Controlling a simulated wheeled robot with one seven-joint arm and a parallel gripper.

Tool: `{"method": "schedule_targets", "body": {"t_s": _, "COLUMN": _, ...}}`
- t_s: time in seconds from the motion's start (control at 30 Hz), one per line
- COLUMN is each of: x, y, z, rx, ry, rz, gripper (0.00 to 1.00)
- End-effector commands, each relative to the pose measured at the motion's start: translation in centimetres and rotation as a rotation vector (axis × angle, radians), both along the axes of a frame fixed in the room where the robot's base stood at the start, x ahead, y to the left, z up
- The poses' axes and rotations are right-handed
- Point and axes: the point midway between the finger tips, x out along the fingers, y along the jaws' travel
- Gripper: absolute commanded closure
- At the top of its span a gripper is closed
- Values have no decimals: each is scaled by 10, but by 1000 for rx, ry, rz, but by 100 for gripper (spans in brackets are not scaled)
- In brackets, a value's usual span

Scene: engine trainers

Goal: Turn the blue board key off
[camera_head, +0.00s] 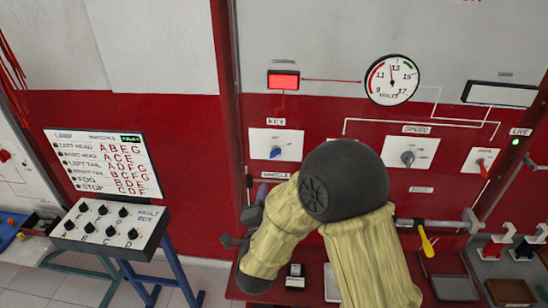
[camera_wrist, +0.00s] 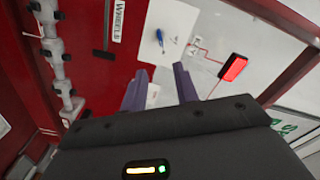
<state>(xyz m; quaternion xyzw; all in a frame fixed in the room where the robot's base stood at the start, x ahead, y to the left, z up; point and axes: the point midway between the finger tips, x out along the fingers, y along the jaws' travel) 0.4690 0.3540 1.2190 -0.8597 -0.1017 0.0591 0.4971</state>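The blue board key (camera_head: 276,153) is a small blue knob on a white plate under the "KEY" label on the red board. In the wrist view the key (camera_wrist: 161,36) lies beyond my fingertips, close to the line of the gap between them. My gripper (camera_wrist: 160,82) has two purple fingers held apart with nothing between them. In the head view my gripper (camera_head: 262,193) is partly hidden by my arm, below and slightly left of the key. I see no contact with the key. A red display (camera_head: 283,80) above the key is lit.
A dial gauge (camera_head: 392,80), a speed knob (camera_head: 407,158) and a red-handled switch (camera_head: 483,168) are on the board at right. A green "LIVE" lamp (camera_head: 515,142) glows. A fault box (camera_head: 110,225) stands at left. A yellow-handled tool (camera_head: 427,242) is at lower right.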

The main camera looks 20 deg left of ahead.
Motion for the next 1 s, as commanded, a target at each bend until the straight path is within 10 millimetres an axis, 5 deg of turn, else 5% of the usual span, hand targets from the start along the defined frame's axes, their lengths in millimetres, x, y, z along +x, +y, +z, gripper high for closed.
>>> {"method": "schedule_targets", "body": {"t_s": 0.27, "x": 26, "y": 4, "z": 3, "rx": 0, "ry": 1, "rz": -6, "gripper": 70}}
{"method": "schedule_targets", "body": {"t_s": 1.0, "x": 146, "y": 34, "z": 3, "rx": -2, "ry": 1, "rz": -2, "gripper": 70}}
